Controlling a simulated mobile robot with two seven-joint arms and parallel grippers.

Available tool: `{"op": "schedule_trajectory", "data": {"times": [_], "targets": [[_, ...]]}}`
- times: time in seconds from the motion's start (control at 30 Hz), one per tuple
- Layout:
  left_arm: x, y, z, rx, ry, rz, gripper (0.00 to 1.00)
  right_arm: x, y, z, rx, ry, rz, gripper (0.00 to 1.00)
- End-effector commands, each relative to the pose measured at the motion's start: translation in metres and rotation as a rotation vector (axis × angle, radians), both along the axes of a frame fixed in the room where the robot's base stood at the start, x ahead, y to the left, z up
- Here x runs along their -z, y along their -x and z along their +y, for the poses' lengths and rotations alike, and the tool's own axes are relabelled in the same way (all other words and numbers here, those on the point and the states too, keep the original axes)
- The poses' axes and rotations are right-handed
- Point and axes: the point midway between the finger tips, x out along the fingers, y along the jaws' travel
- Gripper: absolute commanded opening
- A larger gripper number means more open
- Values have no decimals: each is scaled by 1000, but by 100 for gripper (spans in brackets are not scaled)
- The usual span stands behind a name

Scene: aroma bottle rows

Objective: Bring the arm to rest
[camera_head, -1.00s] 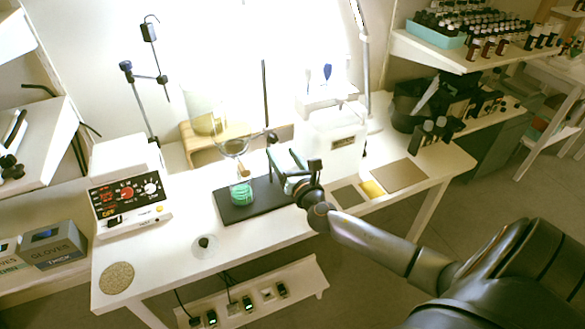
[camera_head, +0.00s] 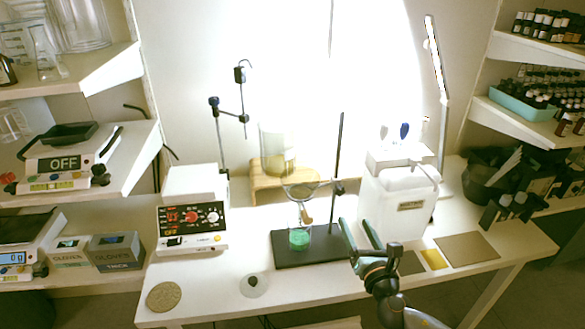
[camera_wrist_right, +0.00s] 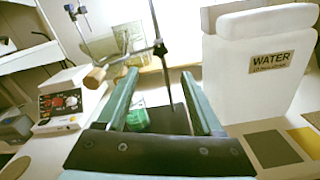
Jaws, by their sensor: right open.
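My right gripper (camera_head: 362,236) is open and empty. It hovers over the front of the table, right of the black stand base and in front of the water container (camera_head: 397,203). In the right wrist view its two green fingers (camera_wrist_right: 160,95) are spread apart with nothing held between them. Beyond them stands a glass beaker with green contents (camera_wrist_right: 138,118), also seen on the black stand base (camera_head: 325,247) in the head view. My left gripper is not in view.
A hotplate device (camera_head: 192,215) stands at the table's left. A cork mat (camera_head: 163,296) and a small round dish (camera_head: 254,285) lie near the front edge. Flat tan (camera_head: 467,249) and yellow (camera_head: 434,259) plates lie right of the gripper. Shelves with bottles flank the table.

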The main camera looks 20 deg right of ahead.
Motion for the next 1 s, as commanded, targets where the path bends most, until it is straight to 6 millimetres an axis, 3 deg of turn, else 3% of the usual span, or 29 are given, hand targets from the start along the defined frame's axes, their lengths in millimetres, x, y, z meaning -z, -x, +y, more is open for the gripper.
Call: {"op": "schedule_trajectory", "data": {"times": [0.17, 0.27, 0.37, 0.5, 0.6, 0.7, 0.8, 1.0], "targets": [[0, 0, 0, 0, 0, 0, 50, 9, 4, 3, 1, -60, 15, 68], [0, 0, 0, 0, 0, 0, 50, 40, 17, 13, 13, -275, 62, 68], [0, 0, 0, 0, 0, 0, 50, 88, 45, 35, 60, -664, 134, 68], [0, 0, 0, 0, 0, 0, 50, 153, 100, 83, 229, -1329, 218, 68], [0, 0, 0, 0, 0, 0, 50, 184, 139, 119, 408, -1775, 236, 68], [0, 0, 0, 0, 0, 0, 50, 200, 170, 150, 597, -2139, 219, 68], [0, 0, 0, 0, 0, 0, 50, 207, 191, 171, 758, -2396, 184, 68], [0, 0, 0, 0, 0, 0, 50, 210, 207, 188, 907, -2605, 135, 68]]}}
